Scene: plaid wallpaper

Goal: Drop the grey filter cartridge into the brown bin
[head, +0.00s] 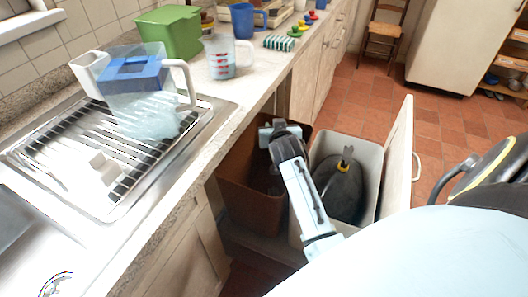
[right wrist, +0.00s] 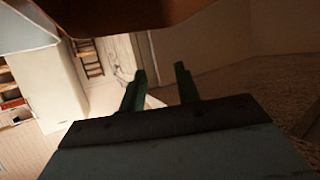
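The brown bin (head: 240,170) stands open in the pulled-out cabinet unit, left of a pale bin. My right gripper (head: 268,134) is over the brown bin's opening, at the end of the arm coming from the lower right. In the right wrist view its two dark green fingers (right wrist: 160,86) are apart, with nothing visible between them. A brown surface, seemingly the bin (right wrist: 150,14), fills the top of that view. I cannot make out a grey filter cartridge; the bin's inside is dark and partly hidden by my arm. My left gripper is not in view.
The pale bin (head: 374,160) holds a dark bag with a yellow tie. A filter jug (head: 130,85) with a blue part and a small pale block (head: 103,167) are on the drying rack. A measuring jug (head: 222,62) and green box (head: 170,32) stand on the counter.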

